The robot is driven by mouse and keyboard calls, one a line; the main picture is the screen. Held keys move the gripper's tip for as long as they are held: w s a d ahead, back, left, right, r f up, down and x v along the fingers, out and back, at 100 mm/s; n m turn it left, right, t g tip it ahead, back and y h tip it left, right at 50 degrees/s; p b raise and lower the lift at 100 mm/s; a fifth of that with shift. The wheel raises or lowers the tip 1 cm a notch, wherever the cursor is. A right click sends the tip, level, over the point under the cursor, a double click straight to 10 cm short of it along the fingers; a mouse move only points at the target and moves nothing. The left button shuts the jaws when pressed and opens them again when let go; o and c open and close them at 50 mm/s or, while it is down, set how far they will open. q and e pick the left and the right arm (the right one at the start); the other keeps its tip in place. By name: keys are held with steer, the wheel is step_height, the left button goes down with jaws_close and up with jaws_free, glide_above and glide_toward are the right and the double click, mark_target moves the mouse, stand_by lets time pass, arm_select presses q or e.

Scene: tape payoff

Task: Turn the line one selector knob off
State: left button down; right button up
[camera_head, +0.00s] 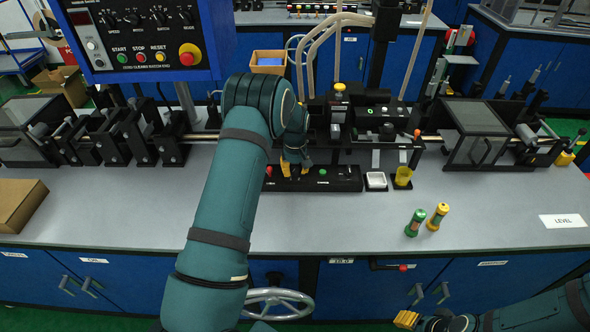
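A low black control strip (340,184) lies on the grey bench, with a red button (268,171) at its left end and a green button (323,171) near its middle. My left gripper (294,169) points down over the strip between these buttons, its yellow fingertips close to the strip. The gripper hides that part of the strip, and I cannot make out a selector knob or its setting there. Whether the fingers are open or closed on something is too small to tell. My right gripper (406,319) hangs low in front of the cabinets, away from the strip, its finger gap unclear.
A control box (140,68) with several knobs and buttons hangs at upper left. Bench machinery stands behind the strip. Green (415,222) and yellow (437,216) cylinders stand near the front edge.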

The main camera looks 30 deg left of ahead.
arm_select(q)
steer(key=shift+m, duration=0.3)
steer(key=shift+m+b, duration=0.55)
steer(key=shift+m, duration=0.35)
steer(key=m+b, duration=0.1)
steer(key=m, duration=0.1)
steer(key=shift+m, duration=0.3)
steer(key=m, duration=0.3)
steer(key=shift+m+b, duration=0.3)
steer(key=shift+b, duration=0.1)
steer(key=shift+m, duration=1.5)
steer(key=c, duration=0.6)
jaws_free()
